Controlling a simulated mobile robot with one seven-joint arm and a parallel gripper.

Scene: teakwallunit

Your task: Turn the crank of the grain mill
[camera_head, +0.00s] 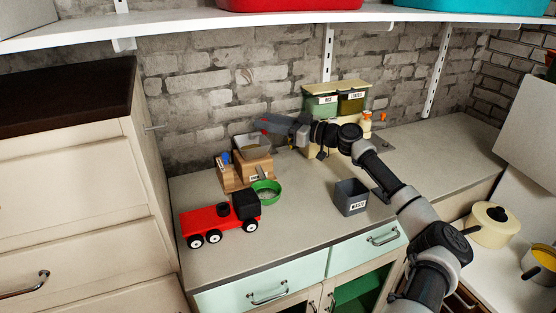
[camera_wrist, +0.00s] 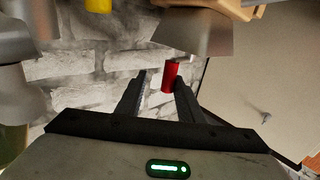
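The grain mill (camera_head: 254,166) is a wooden box with a metal hopper (camera_head: 252,146) on top, standing at the back left of the counter. The crank's red handle (camera_head: 264,125) shows just above the hopper, at the tip of my gripper (camera_head: 268,126). In the wrist view, the red handle (camera_wrist: 170,76) is upright between the fingertips of my gripper (camera_wrist: 160,82), nearer the right finger. The fingers stand apart, with a gap on the left side of the handle. The rest of the crank is mostly hidden. The hopper (camera_wrist: 196,32) also shows in the wrist view.
A green bowl (camera_head: 266,188) sits in front of the mill, with a red toy truck (camera_head: 210,227) to its left. A dark grey bin (camera_head: 351,196) stands right of centre. A dispenser (camera_head: 336,102) with labelled green containers stands behind my arm. A white shelf (camera_head: 200,24) runs overhead.

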